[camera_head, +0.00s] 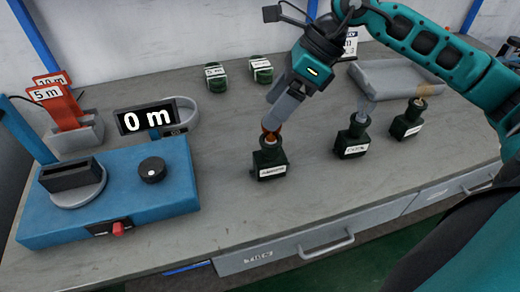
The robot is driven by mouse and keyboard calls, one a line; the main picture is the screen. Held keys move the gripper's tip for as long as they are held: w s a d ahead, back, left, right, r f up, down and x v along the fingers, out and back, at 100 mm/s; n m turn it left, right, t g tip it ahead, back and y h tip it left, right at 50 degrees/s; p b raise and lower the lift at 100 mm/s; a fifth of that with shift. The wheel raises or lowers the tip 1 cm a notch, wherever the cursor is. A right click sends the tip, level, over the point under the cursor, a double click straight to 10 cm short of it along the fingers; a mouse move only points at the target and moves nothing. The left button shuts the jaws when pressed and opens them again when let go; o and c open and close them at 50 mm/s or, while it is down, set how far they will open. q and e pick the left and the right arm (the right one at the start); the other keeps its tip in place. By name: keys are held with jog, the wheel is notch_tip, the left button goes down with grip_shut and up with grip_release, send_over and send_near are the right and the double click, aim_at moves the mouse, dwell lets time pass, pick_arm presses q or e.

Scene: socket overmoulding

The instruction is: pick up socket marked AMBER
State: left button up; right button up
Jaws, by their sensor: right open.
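Three dark green blocks with white labels and pale tops stand on the bench. They are a left block (268,163), a middle block (352,138) and a right block (408,121). The label text is too small to read surely, so I cannot tell which one says AMBER. An orange-brown translucent piece shows over the left block, a clear bluish one over the middle block and a tan one over the right. My right gripper (271,126) is open, pointing down at the top of the left block, around or just before its orange-brown piece. My left gripper is not in view.
A blue machine (120,195) with a knob and red button stands at left. Behind it are a "0 m" display (146,117) and red cards (58,103) marked 5 m and 10 m. Two green labelled items (216,79) sit at the back. A grey tray (395,80) lies back right.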

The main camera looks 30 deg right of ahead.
aim_at(268, 132)
jog(key=w+d+h, duration=0.1)
jog(key=d+h, duration=0.1)
jog(key=d, duration=0.2)
jog(key=x, duration=0.6)
jog(key=shift+w+d, duration=0.2)
jog(key=shift+t, duration=0.3)
jog(key=shift+x, duration=2.9)
jog(key=shift+d, duration=0.15)
jog(key=shift+c, duration=0.5)
jog(key=c, duration=1.3)
jog(key=shift+c, duration=0.6)
jog(key=shift+r, duration=0.1)
